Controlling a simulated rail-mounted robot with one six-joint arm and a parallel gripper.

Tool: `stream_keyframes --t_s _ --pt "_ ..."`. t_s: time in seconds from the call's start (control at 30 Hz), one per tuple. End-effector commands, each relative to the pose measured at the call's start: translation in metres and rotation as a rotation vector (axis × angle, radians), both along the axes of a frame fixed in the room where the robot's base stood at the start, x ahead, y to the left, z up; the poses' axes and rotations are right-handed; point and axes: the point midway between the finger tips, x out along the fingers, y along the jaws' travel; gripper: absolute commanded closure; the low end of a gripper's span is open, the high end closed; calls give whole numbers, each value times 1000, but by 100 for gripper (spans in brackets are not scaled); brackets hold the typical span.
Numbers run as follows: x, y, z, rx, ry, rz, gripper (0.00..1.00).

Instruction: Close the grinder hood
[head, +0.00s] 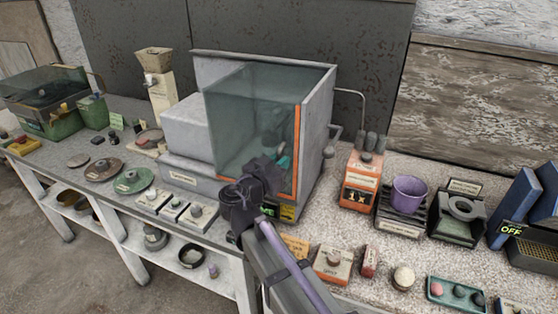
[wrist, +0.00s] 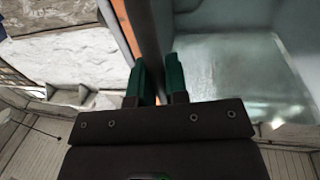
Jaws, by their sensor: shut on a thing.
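The grinder hood (head: 322,95) is a grey-walled box on the bench with a tinted clear pane (head: 235,100) in front. An orange strip (head: 297,145) runs down the pane's right edge. My gripper (head: 279,143) is at the pane's lower right part, partly hidden by my wrist. In the wrist view, my gripper's green fingers (wrist: 160,72) are shut on a thin upright edge of the hood, beside the orange strip (wrist: 123,25). Misty glass fills the right of that view. Whether the pane sits flush with the hood is unclear.
On the right stand an orange box (head: 362,185), a purple cup (head: 409,194) and a black holder with a grey ring (head: 462,210). Small switch boxes (head: 172,208) line the front edge at left. A lower shelf holds bowls.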

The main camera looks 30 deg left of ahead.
Motion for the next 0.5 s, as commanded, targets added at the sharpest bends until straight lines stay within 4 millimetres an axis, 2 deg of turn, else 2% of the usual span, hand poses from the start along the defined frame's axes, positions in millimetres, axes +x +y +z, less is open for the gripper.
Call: stream_keyframes --t_s 0.2,0.23,0.5 --pt "0 -4 -1 0 3 -9 100" --pt "0 -4 -1 0 3 -9 85" --pt "0 -3 -1 0 2 -7 61"
